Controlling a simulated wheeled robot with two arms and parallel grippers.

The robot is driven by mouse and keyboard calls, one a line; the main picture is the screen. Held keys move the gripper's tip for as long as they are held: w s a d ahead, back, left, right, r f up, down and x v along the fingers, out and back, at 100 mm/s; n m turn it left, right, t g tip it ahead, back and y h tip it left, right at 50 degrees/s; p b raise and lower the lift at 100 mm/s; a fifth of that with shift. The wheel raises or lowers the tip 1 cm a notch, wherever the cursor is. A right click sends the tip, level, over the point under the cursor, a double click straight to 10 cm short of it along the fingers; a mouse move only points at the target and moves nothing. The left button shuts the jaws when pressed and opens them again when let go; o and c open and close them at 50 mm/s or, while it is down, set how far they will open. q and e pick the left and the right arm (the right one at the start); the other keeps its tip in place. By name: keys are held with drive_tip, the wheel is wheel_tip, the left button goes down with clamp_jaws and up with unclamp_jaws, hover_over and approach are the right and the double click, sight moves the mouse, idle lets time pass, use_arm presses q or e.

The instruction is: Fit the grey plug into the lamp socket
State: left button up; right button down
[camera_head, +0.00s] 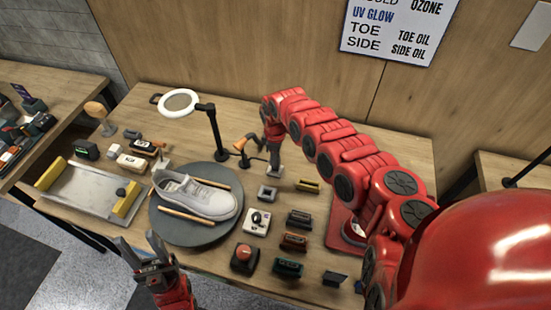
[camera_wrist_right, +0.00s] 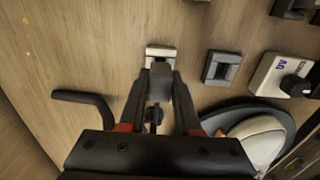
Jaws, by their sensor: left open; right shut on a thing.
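My right gripper (camera_wrist_right: 159,88) is shut on the grey plug (camera_wrist_right: 159,78), which shows between its fingertips in the wrist view. The plug is at a small light-grey block (camera_wrist_right: 160,52), probably the lamp socket; I cannot tell whether it is seated in it. In the head view this block (camera_head: 274,170) stands below my right gripper (camera_head: 273,145), right of the ring lamp (camera_head: 178,102) and its black post (camera_head: 215,135). My left gripper (camera_head: 138,243) is open and empty at the front, below the turntable.
A white sneaker (camera_head: 195,196) lies on the round dark turntable (camera_head: 172,231). A grey square frame (camera_head: 267,193), a white box with a knob (camera_head: 257,222) and several small dark boxes are to the right. A tray with yellow ends (camera_head: 85,190) is at left.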

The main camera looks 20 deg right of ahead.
drive_tip(key=shift+f+b, duration=1.15)
drive_tip(key=shift+f, duration=0.25)
idle(0.5)
drive_tip(key=c, duration=0.5)
unclamp_jaws()
drive_tip(key=shift+r, duration=0.1)
drive_tip(key=shift+w+r, duration=0.1)
drive_tip(key=shift+r, duration=0.5)
wheel_tip(320, 180, up, 16)
drive_tip(key=b, duration=0.4)
drive_tip(key=shift+r, duration=0.1)
drive_tip(key=shift+r, duration=0.1)
